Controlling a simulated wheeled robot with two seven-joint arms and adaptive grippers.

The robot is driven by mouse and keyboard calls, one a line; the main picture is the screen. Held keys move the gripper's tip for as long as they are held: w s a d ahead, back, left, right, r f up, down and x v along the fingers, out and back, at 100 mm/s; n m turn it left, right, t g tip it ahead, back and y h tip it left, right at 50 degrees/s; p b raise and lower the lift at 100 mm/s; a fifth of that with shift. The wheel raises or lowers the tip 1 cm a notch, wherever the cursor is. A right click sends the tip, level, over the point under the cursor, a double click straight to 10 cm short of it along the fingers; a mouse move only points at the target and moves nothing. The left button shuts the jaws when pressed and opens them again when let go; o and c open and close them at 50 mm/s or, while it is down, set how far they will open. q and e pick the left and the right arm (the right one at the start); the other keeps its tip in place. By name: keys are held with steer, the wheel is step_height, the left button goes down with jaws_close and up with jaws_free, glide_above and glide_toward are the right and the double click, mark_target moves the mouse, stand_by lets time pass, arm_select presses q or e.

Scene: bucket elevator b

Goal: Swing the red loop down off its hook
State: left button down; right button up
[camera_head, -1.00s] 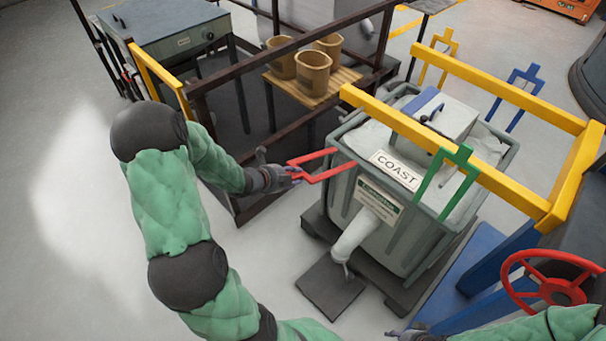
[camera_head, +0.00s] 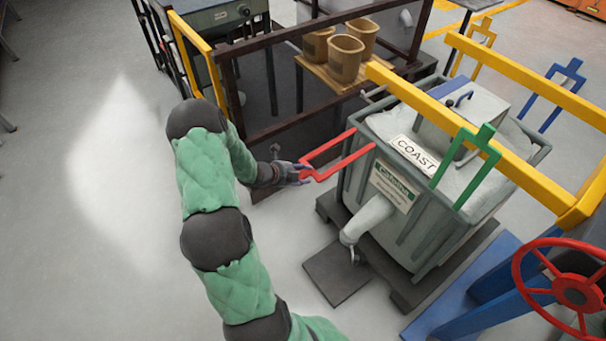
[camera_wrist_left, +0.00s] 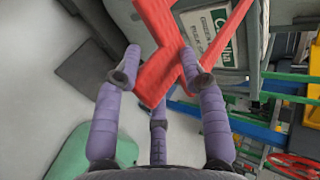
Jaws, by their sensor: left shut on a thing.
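The red loop (camera_head: 344,165) is a flat open frame sticking out from the left side of the grey bin (camera_head: 404,200) in the head view. Its outer end is in my left gripper (camera_head: 302,172), whose purple fingers are closed around it. In the left wrist view the red loop (camera_wrist_left: 158,78) lies between the fingertips (camera_wrist_left: 164,72) and runs up to the bin's label. The loop's far end meets the bin's upper edge; I cannot make out a hook there. My right gripper is out of view.
A yellow frame (camera_head: 470,118) spans above the bin. A green loop (camera_head: 464,178) stands at its near side and a blue loop (camera_head: 563,96) at the far side. A red handwheel (camera_head: 577,290) is at lower right. Dark railings (camera_head: 290,128) stand behind my left arm. Floor at left is clear.

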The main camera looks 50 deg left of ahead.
arm_select(q)
steer(key=shift+w+d, duration=0.1)
steer(key=c, duration=1.1)
jaws_free()
steer(key=shift+w, duration=0.1)
steer(key=shift+c, duration=0.2)
steer(key=v, duration=1.2)
